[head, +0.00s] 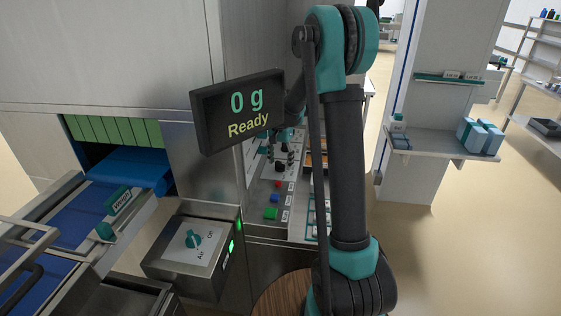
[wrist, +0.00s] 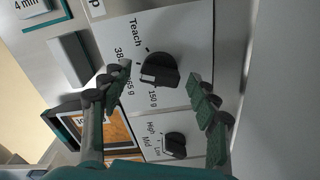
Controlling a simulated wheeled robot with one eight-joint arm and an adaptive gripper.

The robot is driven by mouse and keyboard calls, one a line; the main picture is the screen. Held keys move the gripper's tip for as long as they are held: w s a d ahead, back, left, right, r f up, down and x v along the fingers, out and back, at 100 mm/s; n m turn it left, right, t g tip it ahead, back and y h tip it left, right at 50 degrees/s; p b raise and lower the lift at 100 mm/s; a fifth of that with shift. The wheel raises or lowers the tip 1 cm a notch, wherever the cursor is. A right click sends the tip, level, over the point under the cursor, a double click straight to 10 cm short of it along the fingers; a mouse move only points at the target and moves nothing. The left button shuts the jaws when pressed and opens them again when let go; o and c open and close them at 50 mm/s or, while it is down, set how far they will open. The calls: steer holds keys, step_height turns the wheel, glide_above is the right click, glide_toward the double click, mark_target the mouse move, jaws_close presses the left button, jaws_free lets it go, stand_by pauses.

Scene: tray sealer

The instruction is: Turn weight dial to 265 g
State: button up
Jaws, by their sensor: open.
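The weight dial (wrist: 160,68) is a black knob on a light panel in the wrist view. Labels around it read Teach, 150 g, and two partly hidden ones, one ending in 65 g. A pale mark shows on the knob's edge; which label it points at I cannot tell. My gripper (wrist: 160,84) is open, one finger on each side of the knob, with gaps visible on both sides. In the head view my gripper (head: 280,155) is small, over the control panel behind the display. The display (head: 240,111) reads 0 g and Ready.
A second black knob (wrist: 174,144) marked High, Mid, Low sits below the weight dial. Red, blue and green buttons (head: 274,213) line the panel. A teal Air switch (head: 193,239) is on a box at the front, beside a blue conveyor (head: 65,235).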

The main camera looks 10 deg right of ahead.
steer(key=c, duration=1.2)
steer(key=shift+o, duration=0.2)
steer(key=shift+n, duration=0.3)
steer(key=n, duration=0.4)
steer(key=shift+n, duration=2.1)
steer(key=o, duration=1.2)
steer(key=shift+c, duration=0.2)
